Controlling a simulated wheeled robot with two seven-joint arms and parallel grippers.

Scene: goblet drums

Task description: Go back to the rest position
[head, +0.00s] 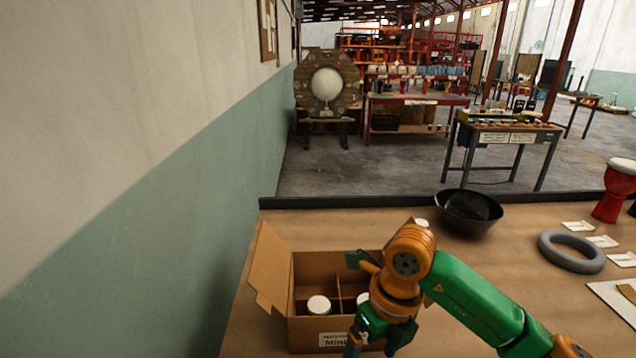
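An open cardboard box (316,340) with dividers stands on the table (540,290). One white-topped drum (318,305) sits in its front left compartment. Another white top (362,299) shows beside it, partly hidden by my arm. A red goblet drum (617,192) with a pale head stands upright at the table's right edge. My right arm comes in from the right and bends over the right side of the box. My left gripper is out of view.
A grey ring (571,251) and several white cards lie on the right. A wall (130,240) runs close on the left. The table between bowl and ring is clear.

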